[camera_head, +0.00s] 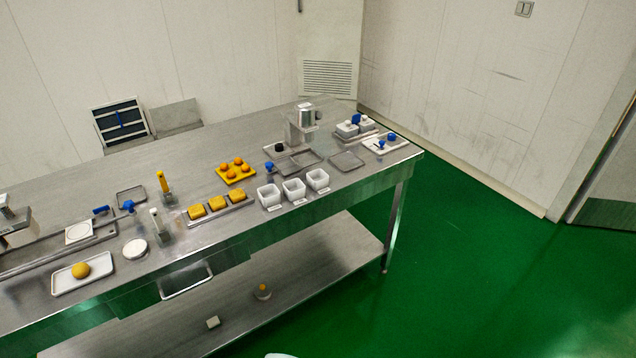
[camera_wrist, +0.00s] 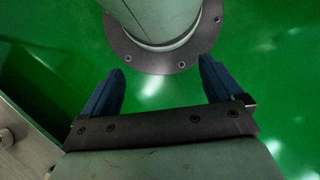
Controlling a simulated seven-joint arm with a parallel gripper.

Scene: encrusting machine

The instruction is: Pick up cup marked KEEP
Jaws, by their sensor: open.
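Three white square cups stand in a row near the front edge of the steel table: a left cup (camera_head: 269,196), a middle cup (camera_head: 294,189) and a right cup (camera_head: 317,180). Small pale labels lie in front of them, too small to read, so I cannot tell which cup is marked KEEP. My gripper (camera_wrist: 160,62) shows in the wrist view with its two blue fingers wide apart and nothing between them. It points down over the green floor, away from the cups. It is not visible in the head view.
Left of the cups is a tray with yellow blocks (camera_head: 218,206); behind is a yellow tray of orange balls (camera_head: 231,179). The green floor (camera_head: 480,260) right of the table is clear.

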